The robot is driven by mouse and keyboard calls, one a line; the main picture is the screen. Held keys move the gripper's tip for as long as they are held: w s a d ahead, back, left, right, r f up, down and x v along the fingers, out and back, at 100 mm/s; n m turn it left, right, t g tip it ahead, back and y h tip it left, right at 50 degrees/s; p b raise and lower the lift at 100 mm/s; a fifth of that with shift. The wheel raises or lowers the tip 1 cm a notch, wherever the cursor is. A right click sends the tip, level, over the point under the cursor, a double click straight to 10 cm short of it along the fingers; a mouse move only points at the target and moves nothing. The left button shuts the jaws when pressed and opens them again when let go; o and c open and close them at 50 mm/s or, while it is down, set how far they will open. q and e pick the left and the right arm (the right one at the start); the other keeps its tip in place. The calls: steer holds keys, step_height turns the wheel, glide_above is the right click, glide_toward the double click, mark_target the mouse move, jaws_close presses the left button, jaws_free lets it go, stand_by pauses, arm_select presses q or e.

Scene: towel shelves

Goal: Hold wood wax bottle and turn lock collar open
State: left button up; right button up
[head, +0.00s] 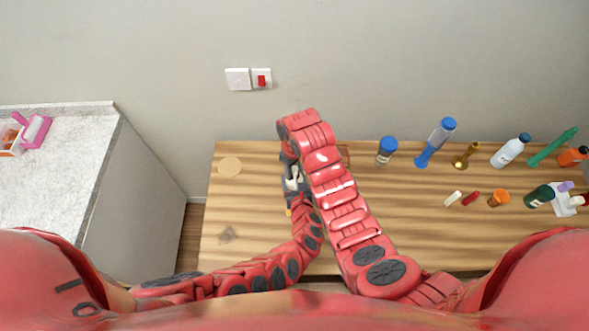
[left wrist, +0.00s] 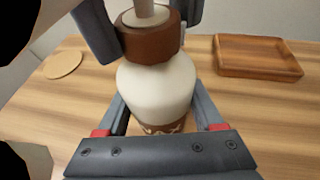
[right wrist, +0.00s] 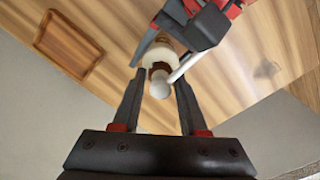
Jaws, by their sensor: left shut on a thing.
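The wood wax bottle (left wrist: 157,88) has a cream body, a brown collar (left wrist: 150,42) and a pale pump stem on top. It stands over the table, mostly hidden by my arms in the head view (head: 294,178). My left gripper (left wrist: 162,112) is shut on the bottle's body, one finger on each side. My right gripper (right wrist: 160,82) reaches down from above. Its fingers flank the collar on both sides, and the round pump head and its spout (right wrist: 185,66) show between and beside them. I cannot tell whether these fingers press on the collar.
The wooden table (head: 250,220) has a square wooden tray (left wrist: 258,57) and a round pale disc (head: 229,167). On the right stand a blue-capped jar (head: 387,151), a white bottle (head: 509,151) and several other bottles and small items. A counter (head: 60,180) is at the left.

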steer(key=o, duration=0.4)
steer(key=shift+c, duration=0.2)
